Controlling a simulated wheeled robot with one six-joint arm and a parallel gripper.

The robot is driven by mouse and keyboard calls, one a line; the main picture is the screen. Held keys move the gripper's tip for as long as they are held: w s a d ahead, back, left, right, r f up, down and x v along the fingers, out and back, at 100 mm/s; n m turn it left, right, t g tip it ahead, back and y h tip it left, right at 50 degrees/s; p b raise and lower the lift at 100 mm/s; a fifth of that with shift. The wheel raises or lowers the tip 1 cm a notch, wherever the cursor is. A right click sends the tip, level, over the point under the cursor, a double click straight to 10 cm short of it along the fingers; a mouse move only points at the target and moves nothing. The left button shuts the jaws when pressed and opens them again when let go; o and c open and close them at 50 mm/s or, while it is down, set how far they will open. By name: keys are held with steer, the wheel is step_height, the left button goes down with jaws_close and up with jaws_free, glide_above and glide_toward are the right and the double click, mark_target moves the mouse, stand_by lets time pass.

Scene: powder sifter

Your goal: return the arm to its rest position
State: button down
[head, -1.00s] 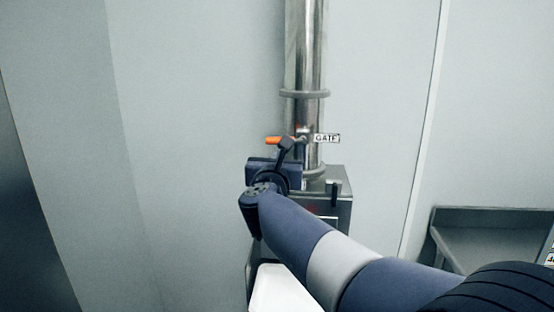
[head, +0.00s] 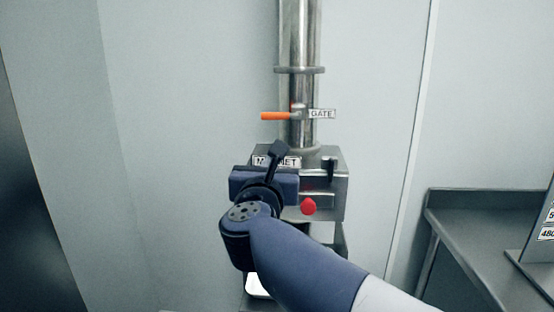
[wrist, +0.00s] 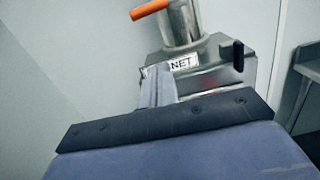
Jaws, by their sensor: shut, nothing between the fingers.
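My gripper (wrist: 158,84) is shut and empty; its two pale fingers lie together in the wrist view. In the head view my blue wrist and gripper body stand in front of the magnet housing (head: 325,188) and hide its left part and the fingertips. The housing is a grey metal box with a partly hidden MAGNET label (head: 262,161), a red knob (head: 308,206) and a black upright handle (head: 330,168). I cannot tell how far the fingers are from it. The orange gate handle (head: 276,116) points left, clear above my gripper.
A steel pipe (head: 298,35) rises from the housing, with a GATE label (head: 322,114) beside the handle. A grey metal counter (head: 462,204) stands at the right, with a labelled device (head: 540,250) on it. Bare pale wall (head: 180,120) lies to the left.

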steer(key=shift+w, duration=0.1)
steer(key=w+r+p, duration=0.4)
steer(key=w+p, duration=0.2)
steer(key=w, duration=0.4)
steer(key=shift+w+r, duration=0.25)
steer(key=shift+w, duration=0.05)
steer(key=shift+d+f, duration=0.1)
steer(key=shift+d, duration=0.05)
stand_by(0.4)
